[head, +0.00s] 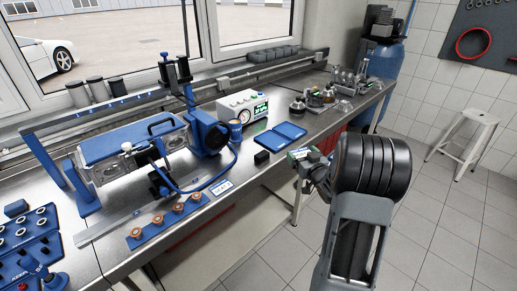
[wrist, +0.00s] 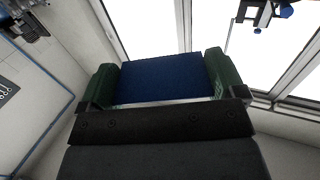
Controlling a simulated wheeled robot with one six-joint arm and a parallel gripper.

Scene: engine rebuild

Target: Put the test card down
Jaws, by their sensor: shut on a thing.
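My gripper (head: 303,157) is held out past the front edge of the bench, just right of a small black block. In the wrist view its two green finger pads (wrist: 160,78) are shut on a flat blue piece, taken to be the test card (wrist: 158,72), with a pale edge toward the palm. In the head view only a small pale and green part shows at the jaws, and the card's face cannot be read. The held piece appears clear of the bench.
A stool (head: 470,128) stands right.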

